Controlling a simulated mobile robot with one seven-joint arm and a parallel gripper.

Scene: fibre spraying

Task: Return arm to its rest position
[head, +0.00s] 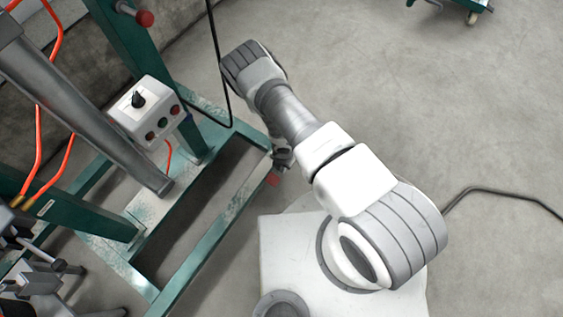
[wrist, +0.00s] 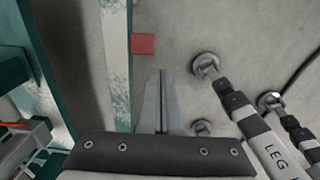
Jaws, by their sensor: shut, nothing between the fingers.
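My arm (head: 290,112) reaches up and left from my base in the head view, bent at a grey elbow. My gripper (wrist: 162,75) shows in the wrist view with its two flat grey fingers together and nothing between them. In the head view only a small dark part of it shows beside the arm, close to the right edge of the green machine frame (head: 215,235); the arm hides the rest. In the wrist view the fingers are just right of a worn white-green frame bar (wrist: 116,70), and a gap shows between them.
A red block (wrist: 143,44) is beside the frame bar, near the fingertips. A white control box (head: 145,112) with knob and buttons, a thick grey tube (head: 85,115) and orange hoses stand left. A black cable (head: 217,60) hangs near my elbow. Open concrete floor (head: 430,90) lies to the right.

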